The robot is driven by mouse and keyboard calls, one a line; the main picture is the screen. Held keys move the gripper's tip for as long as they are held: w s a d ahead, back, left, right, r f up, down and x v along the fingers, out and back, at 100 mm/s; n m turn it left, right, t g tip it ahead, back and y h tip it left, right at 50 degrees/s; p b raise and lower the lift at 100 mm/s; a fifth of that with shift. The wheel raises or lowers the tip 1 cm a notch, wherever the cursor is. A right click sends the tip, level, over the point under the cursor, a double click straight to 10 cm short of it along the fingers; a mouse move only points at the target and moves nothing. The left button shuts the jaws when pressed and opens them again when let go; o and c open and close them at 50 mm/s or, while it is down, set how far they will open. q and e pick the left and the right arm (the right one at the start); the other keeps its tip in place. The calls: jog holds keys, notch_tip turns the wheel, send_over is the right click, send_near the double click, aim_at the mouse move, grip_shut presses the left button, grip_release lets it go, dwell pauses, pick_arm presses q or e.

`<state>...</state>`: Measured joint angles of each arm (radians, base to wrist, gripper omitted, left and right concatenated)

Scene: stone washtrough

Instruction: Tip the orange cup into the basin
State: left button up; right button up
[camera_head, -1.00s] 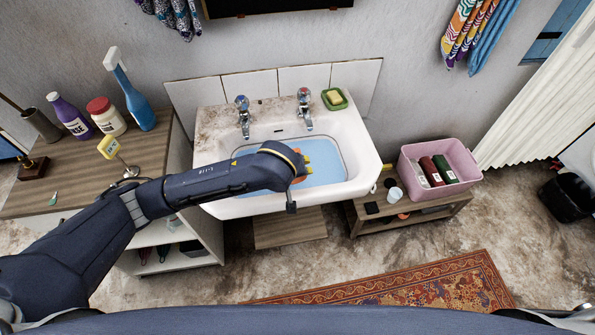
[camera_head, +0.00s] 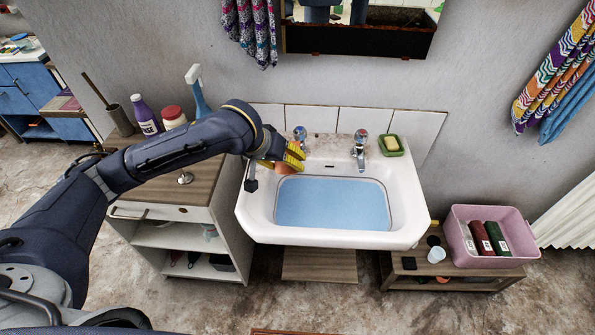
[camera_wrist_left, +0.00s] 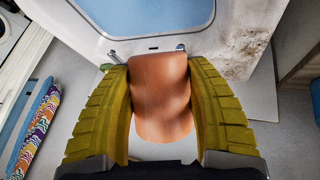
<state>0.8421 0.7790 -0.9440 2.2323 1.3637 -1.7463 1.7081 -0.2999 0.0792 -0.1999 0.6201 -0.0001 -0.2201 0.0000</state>
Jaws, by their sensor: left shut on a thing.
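The white basin (camera_head: 408,225) holds blue water (camera_head: 333,205). My left gripper (camera_head: 290,160) has yellow fingers and is shut on the orange cup (camera_head: 284,169) above the basin's back left part, near the left tap. In the left wrist view the cup (camera_wrist_left: 160,95) is between both yellow fingers of the gripper (camera_wrist_left: 160,110), with the water (camera_wrist_left: 155,14) beyond it. The cup's mouth and contents are hidden, and I cannot tell how far it is tilted. My right gripper is not in view.
Two taps (camera_head: 360,145) stand at the basin's back, with a soap dish (camera_head: 391,146) to their right. A wooden-topped cabinet (camera_head: 205,180) with several bottles is at left. A pink crate (camera_head: 505,262) sits on a low bench at right. A mirror (camera_head: 362,28) hangs above.

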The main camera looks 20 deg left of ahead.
pick_arm(q)
jog(key=s+d+f+n+t+y, duration=0.1)
jog(key=s+d+f+t, duration=0.1)
jog(key=d+f, duration=0.4)
jog(key=s+d+f+n+t+y, duration=0.1)
jog(key=s+d+f, duration=0.1)
jog(key=d+f, duration=0.4)
jog(key=d, duration=0.5)
jog(key=shift+s+t+y, duration=0.2)
jog(key=shift+t+y, duration=0.2)
